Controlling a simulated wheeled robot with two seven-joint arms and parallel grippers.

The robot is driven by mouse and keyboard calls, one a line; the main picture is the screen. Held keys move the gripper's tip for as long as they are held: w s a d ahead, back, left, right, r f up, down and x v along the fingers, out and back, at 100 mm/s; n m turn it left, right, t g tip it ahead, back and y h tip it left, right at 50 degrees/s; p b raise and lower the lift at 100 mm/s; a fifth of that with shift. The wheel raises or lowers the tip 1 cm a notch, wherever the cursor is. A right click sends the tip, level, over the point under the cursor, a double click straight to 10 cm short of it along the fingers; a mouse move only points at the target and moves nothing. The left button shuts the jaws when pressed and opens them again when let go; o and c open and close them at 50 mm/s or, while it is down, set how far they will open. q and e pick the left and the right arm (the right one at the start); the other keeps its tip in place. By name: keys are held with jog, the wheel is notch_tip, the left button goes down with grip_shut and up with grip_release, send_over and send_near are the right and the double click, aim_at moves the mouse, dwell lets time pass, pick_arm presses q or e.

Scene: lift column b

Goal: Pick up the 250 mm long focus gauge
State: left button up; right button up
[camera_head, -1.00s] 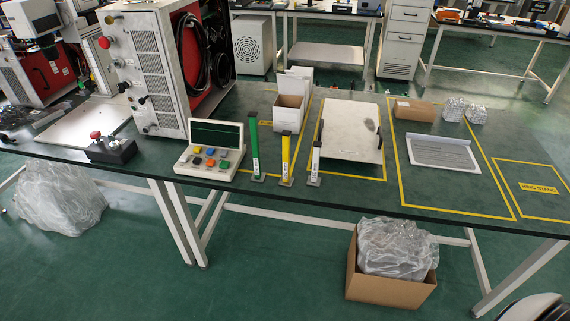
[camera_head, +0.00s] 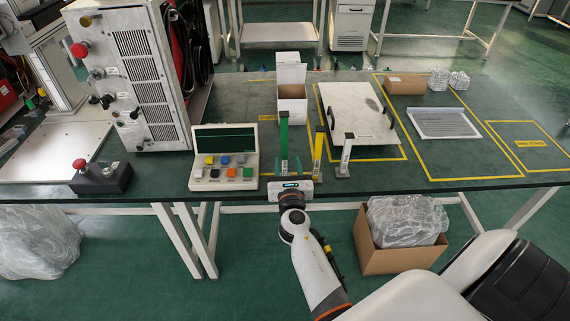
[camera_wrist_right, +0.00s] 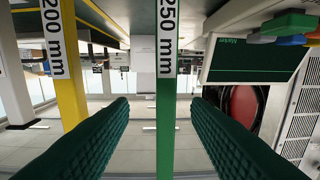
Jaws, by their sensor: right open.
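The green 250 mm focus gauge (camera_head: 284,143) stands upright near the front edge of the bench. In the right wrist view the green gauge (camera_wrist_right: 166,110) with its "250 mm" label runs between the two dark green padded fingers. My right gripper (camera_head: 291,184) is open at the bench's front edge, at the foot of the green gauge. In the wrist view the fingers (camera_wrist_right: 160,112) stand apart, with a gap on both sides of the gauge. The yellow 200 mm gauge (camera_head: 318,153) stands just to its right and shows in the wrist view (camera_wrist_right: 66,75). My left gripper is out of view.
A button panel (camera_head: 224,172) is close on the left. A white box (camera_head: 292,104) and a pale plate (camera_head: 355,112) stand behind. An open carton (camera_head: 392,258) is on the floor below.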

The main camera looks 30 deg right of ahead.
aim_at(284, 155)
jog(key=x, duration=0.7)
jog(key=shift+w+a+f+b, duration=0.1)
jog(key=shift+w+f+b, duration=0.1)
jog(key=shift+w+b, duration=0.2)
jog(key=shift+s, duration=0.1)
jog(key=shift+c, duration=0.4)
grip_shut()
